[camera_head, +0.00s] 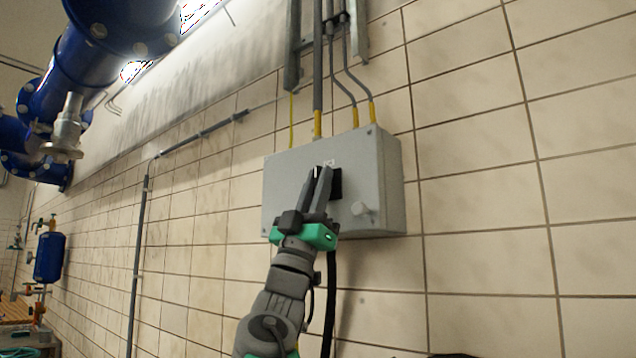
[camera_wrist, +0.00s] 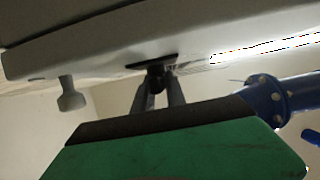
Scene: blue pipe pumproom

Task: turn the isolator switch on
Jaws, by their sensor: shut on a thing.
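The isolator switch is a grey box (camera_head: 382,190) on the tiled wall, with a black switch plate (camera_head: 336,184) on its front. My gripper (camera_head: 322,174) is in front of the box with its fingertips at the black switch. In the wrist view the fingers (camera_wrist: 159,92) close around a small dark handle (camera_wrist: 160,76) that stands out from the black plate (camera_wrist: 152,61). Most of the handle is hidden behind the fingers, and I cannot tell its angle.
Conduits (camera_head: 318,70) with yellow ends enter the box from above. A black cable (camera_head: 330,300) hangs below the box beside my arm. Large blue pipes (camera_head: 95,50) run at the upper left. The tiled wall (camera_head: 500,180) right of the box is clear.

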